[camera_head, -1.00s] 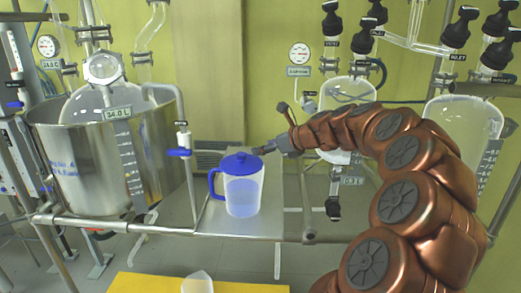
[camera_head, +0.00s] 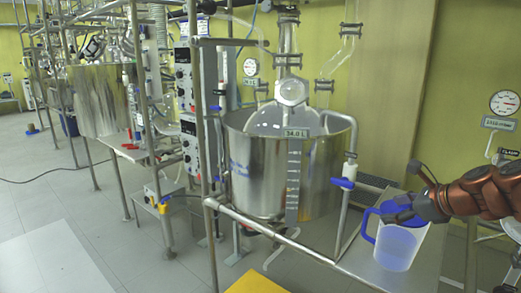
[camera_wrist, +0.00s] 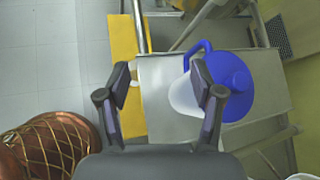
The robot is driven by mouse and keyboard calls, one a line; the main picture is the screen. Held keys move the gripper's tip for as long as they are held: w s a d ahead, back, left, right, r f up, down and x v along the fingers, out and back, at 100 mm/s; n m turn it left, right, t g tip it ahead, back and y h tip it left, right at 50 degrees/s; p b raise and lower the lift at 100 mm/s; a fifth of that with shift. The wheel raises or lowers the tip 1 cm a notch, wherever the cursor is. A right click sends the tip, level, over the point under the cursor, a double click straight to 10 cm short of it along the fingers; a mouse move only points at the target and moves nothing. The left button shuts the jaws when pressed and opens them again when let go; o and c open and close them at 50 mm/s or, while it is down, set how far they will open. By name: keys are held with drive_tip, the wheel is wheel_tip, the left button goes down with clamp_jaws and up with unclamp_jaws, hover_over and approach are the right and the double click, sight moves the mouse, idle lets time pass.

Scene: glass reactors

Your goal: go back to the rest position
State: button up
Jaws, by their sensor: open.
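My gripper (camera_head: 398,208) is in front of the blue lid of a clear jug (camera_head: 396,250) in the head view and hides part of the lid. The jug stands upright on a grey metal shelf (camera_head: 352,262) and has a blue handle. The jug's blue lid (camera_wrist: 236,88) lies to the right there, partly behind the right finger. I cannot tell how far the fingers are from the lid.
A steel reactor vessel (camera_head: 255,170) with glassware and a blue-handled valve (camera_head: 342,183) stands left of the jug. A yellow surface (camera_head: 255,284) lies in front, low. More reactor stands (camera_head: 100,100) are at the far left. The grey floor (camera_head: 60,200) at left is mostly open.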

drive_tip(key=s+a+f+n+g+p, duration=0.1)
drive_tip(key=s+a+n+g+p, duration=0.15)
drive_tip(key=s+a+n, duration=0.55)
drive_tip(key=s+a+f+n+g+p, duration=0.2)
drive_tip(key=s+a+n+g, duration=0.2)
drive_tip(key=s+a+n, duration=0.55)
drive_tip(key=s+f+n+g+h+p, duration=0.2)
drive_tip(key=s+n, duration=0.7)
drive_tip(key=s, duration=0.9)
drive_tip(key=g+h+p, duration=0.2)
drive_tip(key=shift+s+d+f+g+h, duration=0.15)
drive_tip(key=shift+s+d+g+h, duration=0.05)
drive_tip(key=shift+g+h, duration=0.2)
